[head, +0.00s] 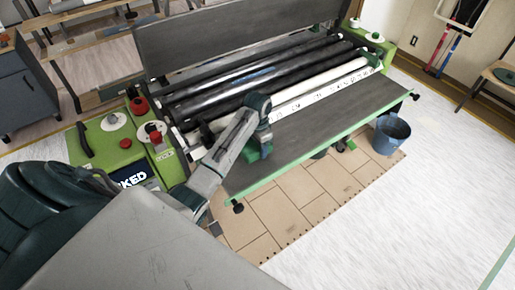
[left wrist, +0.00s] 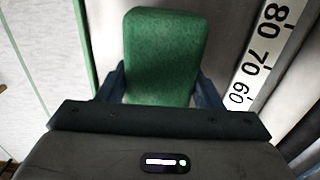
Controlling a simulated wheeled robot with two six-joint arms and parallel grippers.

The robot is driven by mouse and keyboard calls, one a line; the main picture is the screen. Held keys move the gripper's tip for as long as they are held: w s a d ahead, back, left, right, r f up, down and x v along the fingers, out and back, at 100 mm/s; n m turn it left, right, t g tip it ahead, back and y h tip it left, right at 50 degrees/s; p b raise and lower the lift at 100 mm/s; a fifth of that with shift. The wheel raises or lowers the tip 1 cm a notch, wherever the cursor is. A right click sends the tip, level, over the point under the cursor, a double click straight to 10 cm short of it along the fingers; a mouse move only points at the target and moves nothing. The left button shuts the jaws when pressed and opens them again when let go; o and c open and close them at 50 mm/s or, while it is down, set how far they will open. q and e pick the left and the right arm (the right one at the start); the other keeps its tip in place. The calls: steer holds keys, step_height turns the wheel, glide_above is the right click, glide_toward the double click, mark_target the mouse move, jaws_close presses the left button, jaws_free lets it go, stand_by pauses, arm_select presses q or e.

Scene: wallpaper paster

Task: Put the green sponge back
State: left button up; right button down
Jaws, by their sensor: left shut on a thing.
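The green sponge (left wrist: 165,55) is a rounded block between the two fingers of my left gripper (left wrist: 162,88) in the left wrist view. The gripper is shut on it. In the head view the left gripper (head: 257,140) is over the dark tray of the paster machine, near its left part, with a bit of the green sponge (head: 266,150) showing below it. I cannot tell whether the sponge touches the tray surface (head: 325,125). My right gripper is not in view.
The machine has black rollers (head: 260,78) and a white number scale (head: 320,92) behind the tray. A red knob (head: 139,105) and levers sit on its green left end. A blue bucket (head: 391,133) stands on the floor at the right, on brown boards (head: 305,195).

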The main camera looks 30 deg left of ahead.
arm_select(q)
steer(key=shift+f+p, duration=0.75)
steer(key=shift+p, duration=0.05)
steer(key=shift+f, duration=0.4)
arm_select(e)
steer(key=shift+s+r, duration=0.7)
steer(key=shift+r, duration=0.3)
arm_select(q)
steer(key=shift+f, duration=0.2)
steer(key=o, duration=1)
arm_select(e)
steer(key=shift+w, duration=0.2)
